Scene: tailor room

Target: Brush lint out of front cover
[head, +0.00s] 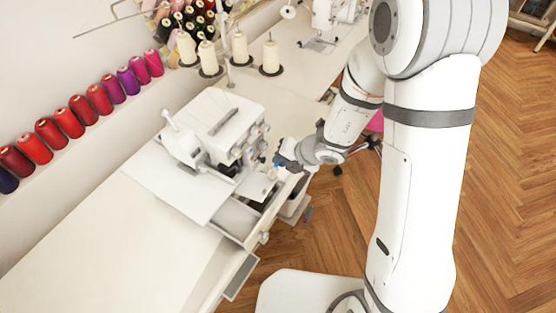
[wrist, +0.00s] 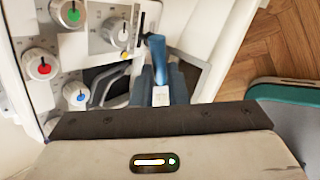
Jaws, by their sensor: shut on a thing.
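The white overlock machine (head: 222,130) stands on the table, its coloured dials facing my wrist camera (wrist: 72,13). A pale panel, apparently its front cover (head: 256,187), lies folded down below the machine's front. In the wrist view a dark opening with grey metal parts (wrist: 104,84) shows below the dials. My gripper (head: 285,160) is at the machine's front right, above the panel. It is shut on a blue brush (wrist: 156,55), whose blue end sticks out towards the machine. The brush's tip and any lint cannot be made out.
White thread cones (head: 207,55) stand behind the machine, and red and purple spools (head: 68,122) line the wall. Grey drawer-like parts (head: 237,217) stick out at the table's front edge. The table (head: 130,240) is clear at the left. Wooden floor (head: 510,150) lies at the right.

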